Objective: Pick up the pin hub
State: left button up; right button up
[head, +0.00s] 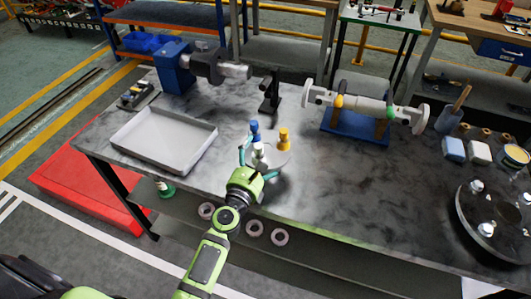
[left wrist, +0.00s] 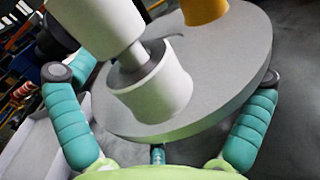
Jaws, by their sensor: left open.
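The pin hub is a grey disc (head: 282,156) on the workbench with a blue, a yellow and a white pin standing on it. In the left wrist view the disc (left wrist: 225,92) fills the upper middle, with a white pin (left wrist: 150,85) nearest and part of a yellow one behind. My left gripper (head: 257,164) reaches in at the hub's near side. Its teal fingers (left wrist: 162,76) are spread open, one on each side of the disc; contact is not clear. My right gripper is not in view.
A grey tray (head: 118,147) lies left of the hub. A black stand (head: 270,95) is behind it, and a shaft on a blue cradle (head: 350,127) is at back right. A dark round flange (head: 490,228) sits far right. The bench between hub and flange is clear.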

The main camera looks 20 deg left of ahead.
pick_arm(q)
jog(key=shift+s, duration=0.1)
jog(key=c, duration=1.7)
jog(key=shift+r, duration=0.3)
jog(key=shift+d+f, duration=0.1)
jog(key=shift+c, duration=0.2)
